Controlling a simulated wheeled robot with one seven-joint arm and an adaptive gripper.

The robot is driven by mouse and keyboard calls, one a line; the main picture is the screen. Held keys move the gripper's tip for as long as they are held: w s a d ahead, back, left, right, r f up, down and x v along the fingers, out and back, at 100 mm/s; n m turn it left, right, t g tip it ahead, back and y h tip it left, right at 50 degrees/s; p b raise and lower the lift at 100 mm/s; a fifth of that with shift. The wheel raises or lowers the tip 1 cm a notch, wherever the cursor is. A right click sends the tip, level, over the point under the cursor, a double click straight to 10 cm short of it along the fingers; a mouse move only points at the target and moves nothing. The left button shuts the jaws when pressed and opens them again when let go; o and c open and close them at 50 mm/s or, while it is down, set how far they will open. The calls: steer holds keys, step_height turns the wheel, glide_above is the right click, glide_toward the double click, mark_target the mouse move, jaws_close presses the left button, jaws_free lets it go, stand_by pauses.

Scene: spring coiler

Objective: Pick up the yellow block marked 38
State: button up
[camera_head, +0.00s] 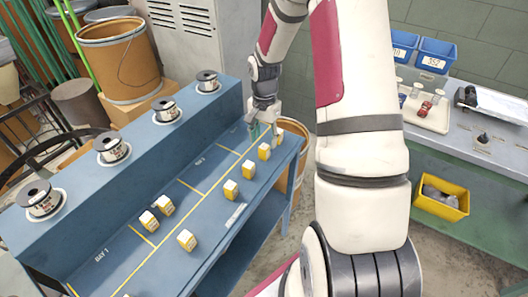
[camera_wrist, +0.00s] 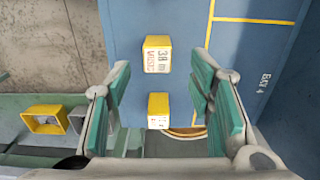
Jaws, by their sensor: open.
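The yellow block marked 38 (camera_wrist: 157,54) stands on the blue bench (camera_wrist: 185,22) in the wrist view, its white face with the number showing. It appears to be the block (camera_head: 264,151) near the bench's far end in the head view. My gripper (camera_wrist: 158,80) is open and empty, with its green-padded fingers on either side of the view and the block between their lines, farther off. In the head view my gripper (camera_head: 263,118) hangs above the far end of the bench. A second yellow block (camera_wrist: 158,110) stands closer to the bench end.
Several other yellow blocks (camera_head: 230,189) stand along the bench. Spools (camera_head: 165,109) line its raised back ledge. A barrel (camera_head: 297,155) stands past the bench end. A side table (camera_head: 478,148) with blue bins and a yellow bin (camera_head: 441,200) are at right.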

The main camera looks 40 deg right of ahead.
mark_target(264, 147)
steer(key=shift+s+a+f, duration=0.1)
steer(key=shift+f, duration=1.2)
steer(key=shift+s+a+f, duration=0.1)
steer(key=shift+f, duration=1.2)
jaws_close()
